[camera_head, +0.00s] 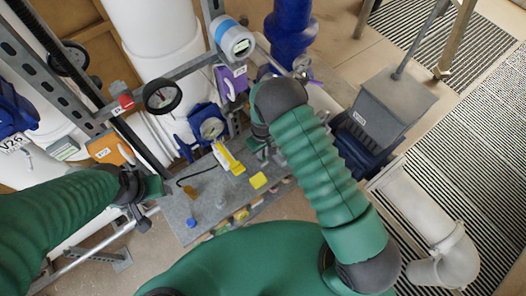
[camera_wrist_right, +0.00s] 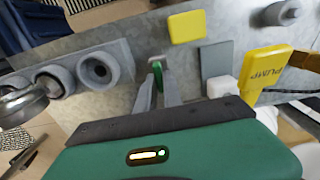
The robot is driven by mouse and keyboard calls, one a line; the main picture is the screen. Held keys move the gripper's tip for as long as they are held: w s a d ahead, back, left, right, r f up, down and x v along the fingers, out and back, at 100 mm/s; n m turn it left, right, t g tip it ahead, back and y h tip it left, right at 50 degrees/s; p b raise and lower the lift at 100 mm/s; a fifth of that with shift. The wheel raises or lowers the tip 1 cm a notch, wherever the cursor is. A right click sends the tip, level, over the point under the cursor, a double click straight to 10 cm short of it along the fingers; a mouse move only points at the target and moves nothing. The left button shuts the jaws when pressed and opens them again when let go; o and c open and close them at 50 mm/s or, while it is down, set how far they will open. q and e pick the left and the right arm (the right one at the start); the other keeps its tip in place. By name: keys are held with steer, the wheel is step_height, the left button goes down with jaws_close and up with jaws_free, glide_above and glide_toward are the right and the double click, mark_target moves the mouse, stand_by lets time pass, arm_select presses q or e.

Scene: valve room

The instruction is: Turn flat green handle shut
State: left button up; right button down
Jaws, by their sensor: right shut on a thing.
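The flat green handle (camera_wrist_right: 158,76) shows in the right wrist view as a small green piece between my right fingertips, above a grey metal bench top. My right gripper (camera_wrist_right: 158,88) is shut on it, with one finger on each side. Much of the handle is hidden by the fingers. In the head view my right gripper (camera_head: 263,155) is beyond the bend of my green arm, low over the bench, and the handle cannot be made out there. My left gripper (camera_head: 142,222) hangs at the left of the bench, away from the handle; its finger opening is unclear.
The grey bench (camera_head: 180,212) holds a yellow block (camera_head: 258,181), a blue cap (camera_head: 190,222) and a yellow PUMP box (camera_wrist_right: 268,70). Grey pipe sockets (camera_wrist_right: 97,69) stand left of my right fingers. A grey box (camera_head: 388,112) stands to the right. Pipes and gauges crowd the back.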

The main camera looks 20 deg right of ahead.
steer(key=shift+s+a+f, duration=0.1)
steer(key=shift+s, duration=0.05)
steer(key=m+b, duration=0.2)
steer(key=shift+d+f+m, duration=0.15)
steer(key=shift+d+m, duration=0.05)
steer(key=shift+m, duration=0.2)
steer(key=m+b, duration=0.1)
steer(key=m, duration=0.3)
steer(key=shift+s+a+m+b, duration=0.1)
steer(key=shift+m+b, duration=0.2)
steer(key=shift+b, duration=0.1)
steer(key=m, duration=0.2)
steer(key=shift+s+m+b, duration=0.1)
steer(key=shift+m+b, duration=0.25)
steer(key=shift+m, duration=0.05)
steer(key=m, duration=0.2)
steer(key=shift+m, duration=0.3)
arm_select(q)
steer(key=x, duration=0.2)
steer(key=s+x, duration=0.1)
steer(key=x, duration=0.2)
steer(key=shift+s+a+f+b, duration=0.1)
steer(key=shift+a+b, duration=0.05)
steer(key=shift+b, duration=0.15)
arm_select(e)
steer(key=m, duration=0.5)
